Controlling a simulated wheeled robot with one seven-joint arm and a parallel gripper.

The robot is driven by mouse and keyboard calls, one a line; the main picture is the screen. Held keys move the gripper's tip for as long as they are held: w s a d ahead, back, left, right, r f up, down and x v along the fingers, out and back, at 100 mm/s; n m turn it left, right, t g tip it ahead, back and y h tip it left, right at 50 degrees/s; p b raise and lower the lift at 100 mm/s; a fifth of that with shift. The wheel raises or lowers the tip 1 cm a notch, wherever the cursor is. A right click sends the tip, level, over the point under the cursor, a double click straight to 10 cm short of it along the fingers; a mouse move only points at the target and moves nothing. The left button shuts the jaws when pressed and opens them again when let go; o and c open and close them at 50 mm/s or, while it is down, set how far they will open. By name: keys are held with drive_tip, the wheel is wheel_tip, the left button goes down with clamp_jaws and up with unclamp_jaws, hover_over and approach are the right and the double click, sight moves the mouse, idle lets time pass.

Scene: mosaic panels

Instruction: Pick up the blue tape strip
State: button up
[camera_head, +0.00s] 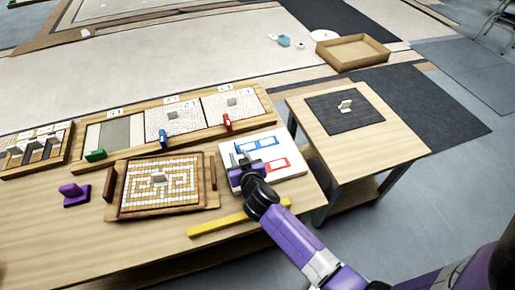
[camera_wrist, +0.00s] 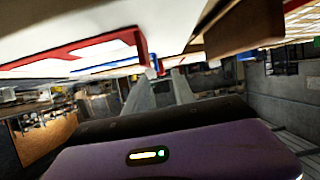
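A white board (camera_head: 292,183) at the table's right end bears a blue-outlined shape (camera_head: 268,142) and a red-outlined shape (camera_head: 279,164). I cannot tell for certain which blue mark is the tape strip. My gripper (camera_head: 240,157) is at the board's left part, left of the outlines. In the wrist view, the two grey fingers (camera_wrist: 164,88) stand apart with nothing visible between them. The red outline (camera_wrist: 75,50) and a thin blue line (camera_wrist: 108,71) show in that view, left of the fingers. My gripper hides part of the board in the head view.
A wooden-framed mosaic tray (camera_head: 125,209) lies left of the board. A yellow bar (camera_head: 220,222) lies in front. Behind is a long panel rack with green (camera_head: 95,155), blue (camera_head: 163,138) and red (camera_head: 228,122) pieces. A side table (camera_head: 385,150) stands at right.

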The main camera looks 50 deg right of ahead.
drive_tip(key=shift+d+r+x, duration=0.1)
drive_tip(key=shift+d+x, duration=0.05)
drive_tip(key=shift+x, duration=1.8)
drive_tip(key=shift+d+r+x, duration=0.15)
drive_tip(key=shift+x, duration=1.8)
drive_tip(key=shift+s, duration=0.1)
clamp_jaws()
